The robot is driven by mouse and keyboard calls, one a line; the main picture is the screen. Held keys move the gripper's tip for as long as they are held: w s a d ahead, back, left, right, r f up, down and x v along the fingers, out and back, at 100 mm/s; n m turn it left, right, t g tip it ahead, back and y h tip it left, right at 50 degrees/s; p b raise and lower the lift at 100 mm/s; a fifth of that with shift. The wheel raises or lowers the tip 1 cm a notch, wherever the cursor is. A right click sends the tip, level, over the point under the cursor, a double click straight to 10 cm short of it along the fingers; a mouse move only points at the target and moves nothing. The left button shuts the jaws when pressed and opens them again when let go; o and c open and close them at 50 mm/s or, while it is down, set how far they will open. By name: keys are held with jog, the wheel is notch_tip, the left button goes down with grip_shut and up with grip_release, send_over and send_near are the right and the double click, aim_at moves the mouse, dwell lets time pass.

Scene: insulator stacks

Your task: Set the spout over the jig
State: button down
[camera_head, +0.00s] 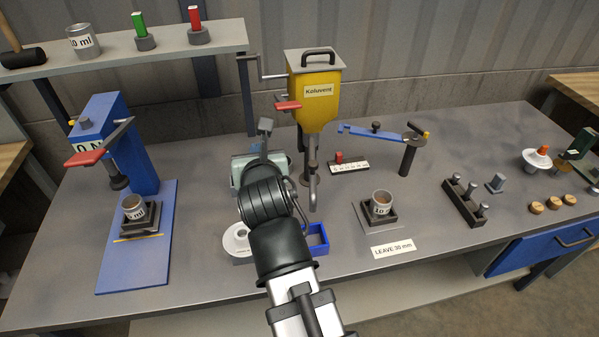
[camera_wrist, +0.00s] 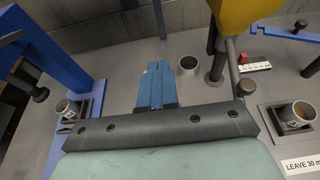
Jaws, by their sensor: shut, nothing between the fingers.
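The yellow hopper marked "Koluvent" (camera_head: 317,85) stands at the back middle of the bench. A thin grey vertical pipe, seemingly its spout (camera_head: 313,190), hangs below it, apart from the dark square holder (camera_head: 366,217) at right. That holder, possibly the jig, bears a brown-filled cup (camera_head: 382,203); it shows at right in the wrist view (camera_wrist: 290,127). A red-handled lever (camera_head: 288,105) sticks out left of the hopper. My gripper (camera_head: 265,125) is left of the spout, above the bench. Its blue fingers (camera_wrist: 155,70) are shut and empty in the wrist view.
A blue press (camera_head: 135,150) with another cup stands at left. A blue swing arm (camera_head: 372,132) on a post is right of the hopper. A blue tray (camera_head: 317,240) and white disc (camera_head: 236,243) lie partly behind my arm. A "LEAVE 30 mm" label (camera_head: 393,249) lies in front.

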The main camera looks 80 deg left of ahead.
aim_at(312, 161)
jog(key=s+a+r+m+t+h, duration=0.2)
jog(key=s+a+r+m+h, duration=0.2)
jog(key=s+a+m, duration=0.3)
jog(key=w+d+f+m+t+h, duration=0.2)
jog(key=w+d+m+h, duration=0.2)
jog(key=m, duration=1.2)
jog(key=w+d+f+m+t+h, duration=0.2)
jog(key=w+d+m+h, duration=0.15)
jog(key=m, duration=1.25)
jog(key=w+a+f, duration=0.1)
jog(key=w+f, duration=0.7)
jog(key=shift+a+f+m, duration=0.25)
jog(key=shift+m, duration=0.05)
